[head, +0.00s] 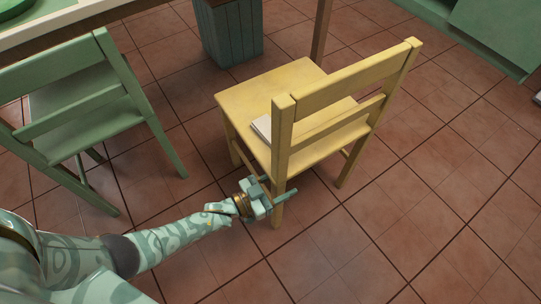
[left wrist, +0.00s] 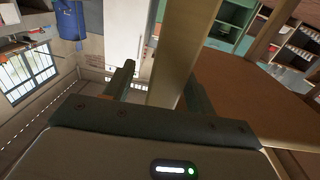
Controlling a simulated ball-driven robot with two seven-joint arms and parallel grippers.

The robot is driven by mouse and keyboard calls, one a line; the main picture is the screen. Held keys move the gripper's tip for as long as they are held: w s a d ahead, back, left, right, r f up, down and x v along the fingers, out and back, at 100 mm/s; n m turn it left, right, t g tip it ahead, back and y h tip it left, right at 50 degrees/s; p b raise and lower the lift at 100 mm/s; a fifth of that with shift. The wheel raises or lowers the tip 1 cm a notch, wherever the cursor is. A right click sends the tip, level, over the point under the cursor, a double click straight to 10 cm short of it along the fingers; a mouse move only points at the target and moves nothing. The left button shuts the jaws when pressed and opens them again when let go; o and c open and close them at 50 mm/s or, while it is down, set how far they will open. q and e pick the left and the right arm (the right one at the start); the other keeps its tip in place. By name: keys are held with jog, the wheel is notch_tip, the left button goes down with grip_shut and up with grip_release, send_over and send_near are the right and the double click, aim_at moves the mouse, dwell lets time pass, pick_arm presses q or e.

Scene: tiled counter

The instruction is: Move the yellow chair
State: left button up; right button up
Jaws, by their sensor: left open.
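The yellow chair (head: 260,97) stands upright on the tiled floor, its backrest toward the right and near side. A pale flat object, perhaps a book (head: 262,127), lies on its seat, partly hidden by the backrest. My left gripper (head: 277,188) is open at the chair's near back post, below seat level. In the left wrist view, a yellowish post (left wrist: 182,50) rises between the two open fingers (left wrist: 160,85). I cannot tell whether the fingers touch it. My right gripper is not in view.
A green chair (head: 85,95) stands at the left, near my left arm. A table (head: 75,22) edge runs along the top left, with a green slatted bin (head: 228,35) beneath. Green cabinets (head: 495,35) are at top right. The floor (head: 430,200) to the right is clear.

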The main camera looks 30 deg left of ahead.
pick_arm(q)
jog(key=shift+a, duration=0.1)
jog(key=shift+s+a, duration=0.15)
jog(key=shift+s, duration=0.05)
jog(key=p+v, duration=0.3)
jog(key=v, duration=1.2)
jog(key=shift+s, duration=0.35)
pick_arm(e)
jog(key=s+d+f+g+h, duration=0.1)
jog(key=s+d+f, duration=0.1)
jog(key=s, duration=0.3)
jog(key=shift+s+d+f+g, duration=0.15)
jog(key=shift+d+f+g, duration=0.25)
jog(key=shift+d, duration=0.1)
pick_arm(q)
jog(key=shift+a, duration=0.1)
